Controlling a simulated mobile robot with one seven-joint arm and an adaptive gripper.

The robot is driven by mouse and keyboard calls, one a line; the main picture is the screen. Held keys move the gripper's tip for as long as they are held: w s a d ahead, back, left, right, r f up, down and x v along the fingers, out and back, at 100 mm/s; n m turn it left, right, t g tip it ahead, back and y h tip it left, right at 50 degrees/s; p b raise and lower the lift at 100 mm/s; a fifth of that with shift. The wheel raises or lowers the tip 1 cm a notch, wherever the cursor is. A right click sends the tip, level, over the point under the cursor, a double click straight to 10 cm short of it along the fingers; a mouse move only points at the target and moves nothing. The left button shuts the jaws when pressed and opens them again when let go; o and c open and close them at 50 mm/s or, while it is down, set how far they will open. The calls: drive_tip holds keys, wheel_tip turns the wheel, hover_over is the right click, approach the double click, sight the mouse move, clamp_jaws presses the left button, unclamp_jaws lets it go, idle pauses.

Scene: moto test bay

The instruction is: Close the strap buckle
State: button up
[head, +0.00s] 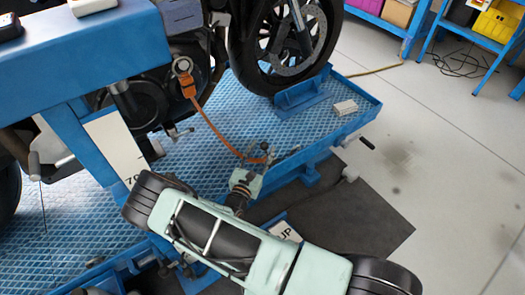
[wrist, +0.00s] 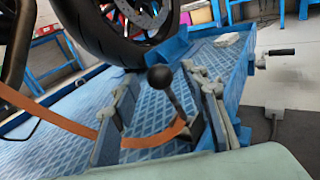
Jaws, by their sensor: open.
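The orange strap (head: 212,122) runs from an orange fitting (head: 188,86) beside the motorcycle's engine down to the edge of the blue lift platform. The buckle lever (wrist: 160,78) is a dark shaft with a round black knob and stands raised, tilted. My gripper (wrist: 163,92) is open, with one finger on each side of the lever in the picture. I cannot tell whether either touches it. In the head view my gripper (head: 267,152) hides most of the buckle.
The front wheel (head: 284,45) stands behind in a blue wheel chock (head: 300,94). A small pale box (head: 345,107) sits on the platform at right. A black-ended handle (head: 366,143) sticks out from the platform edge. The floor at right is clear.

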drive_tip(key=shift+w+d, duration=0.15)
drive_tip(key=shift+w, duration=0.3)
drive_tip(key=shift+c, duration=0.2)
clamp_jaws()
